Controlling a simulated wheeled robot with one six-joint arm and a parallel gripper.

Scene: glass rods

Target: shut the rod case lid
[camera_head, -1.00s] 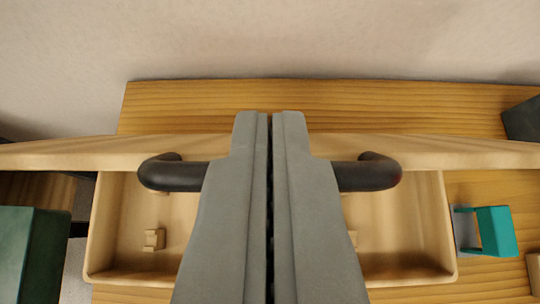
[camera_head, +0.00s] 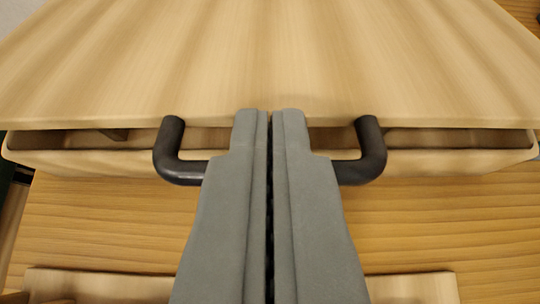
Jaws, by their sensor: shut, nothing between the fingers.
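The pale wooden lid (camera_head: 270,55) of the rod case is swung low over the case, its front edge level with the tips of my gripper. A narrow dark gap still shows between that edge and the case's front wall (camera_head: 90,162). A black U-shaped handle (camera_head: 180,165) sticks out from the lid's front edge. My gripper (camera_head: 270,113) is shut and empty, with its fingers in front of the handle's middle, which they hide. I cannot tell whether the fingertips touch the lid. The inside of the case is mostly hidden.
The wooden table (camera_head: 100,230) is clear just in front of the case. Low pale wooden pieces (camera_head: 410,288) lie nearer, at the bottom edge of the view. A dark object (camera_head: 12,180) stands at the left edge.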

